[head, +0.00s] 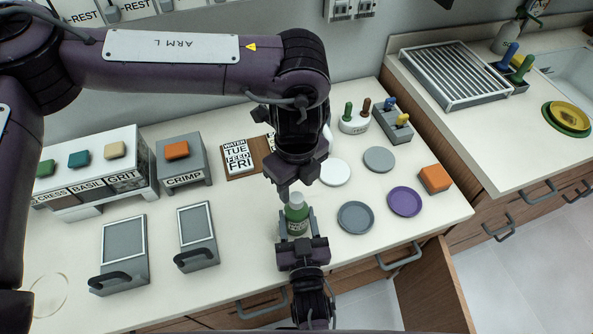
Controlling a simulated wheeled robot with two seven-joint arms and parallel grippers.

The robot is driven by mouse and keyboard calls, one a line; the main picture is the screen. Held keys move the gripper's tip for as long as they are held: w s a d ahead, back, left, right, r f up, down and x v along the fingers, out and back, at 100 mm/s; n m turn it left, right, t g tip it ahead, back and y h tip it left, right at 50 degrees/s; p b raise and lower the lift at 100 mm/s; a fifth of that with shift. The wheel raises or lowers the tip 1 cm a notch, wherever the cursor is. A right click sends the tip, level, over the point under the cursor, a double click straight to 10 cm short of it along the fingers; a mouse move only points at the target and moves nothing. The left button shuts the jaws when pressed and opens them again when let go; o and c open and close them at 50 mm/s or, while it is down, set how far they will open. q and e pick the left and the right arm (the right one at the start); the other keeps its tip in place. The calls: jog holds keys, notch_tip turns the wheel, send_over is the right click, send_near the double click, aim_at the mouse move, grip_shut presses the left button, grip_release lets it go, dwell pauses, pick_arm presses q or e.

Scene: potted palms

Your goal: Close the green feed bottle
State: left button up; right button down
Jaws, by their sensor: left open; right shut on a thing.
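The green feed bottle (297,222) stands upright near the table's front edge, with a pale top (296,199). My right gripper (297,236) comes from the front edge and is shut on the bottle's body. My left gripper (294,187) points down from above, open, with its fingers right at the bottle's top. I cannot tell whether the pale top is a separate cap or how it is seated, as the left gripper partly covers it.
Saucer-like discs in white (335,172), grey (379,159), slate (356,217) and purple (404,201) lie to the right, near an orange block (435,178). Left are a crimp box (184,160), a labelled box (95,170) and two handled grey trays (124,240). A drawer is open below.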

aim_at(296, 197)
pick_arm(q)
jog(key=shift+f, duration=2)
jog(key=shift+c, duration=0.2)
grip_shut()
jog(key=m, duration=0.3)
jog(key=shift+m, duration=0.4)
jog(key=m, duration=0.4)
jog(key=shift+m, duration=0.3)
jog(key=m, duration=0.7)
jog(key=shift+o, duration=0.5)
grip_release()
